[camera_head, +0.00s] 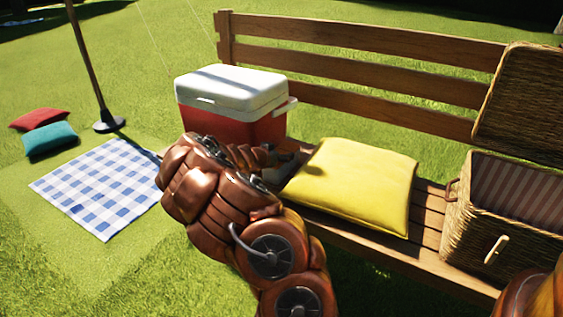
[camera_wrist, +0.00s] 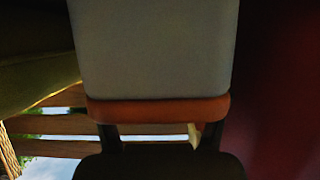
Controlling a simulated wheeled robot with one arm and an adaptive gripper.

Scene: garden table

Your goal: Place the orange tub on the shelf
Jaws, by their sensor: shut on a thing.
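In the wrist view, a tub with a pale grey body (camera_wrist: 155,45) and an orange band (camera_wrist: 158,110) fills the middle. My gripper (camera_wrist: 160,126) has its two dark fingers at the orange band, shut on the tub. In the head view, my copper-coloured arm reaches to the bench between the cooler and the yellow cushion and mostly hides the gripper and tub. I cannot tell whether the tub touches the bench seat. No shelf can be made out in either view.
A red cooler with a white lid (camera_head: 232,88) stands left on the wooden bench (camera_head: 360,62). A yellow cushion (camera_head: 352,185) lies right of my arm. An open wicker basket (camera_head: 470,222) stands at the right. A checked blanket (camera_head: 103,186) lies on the grass.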

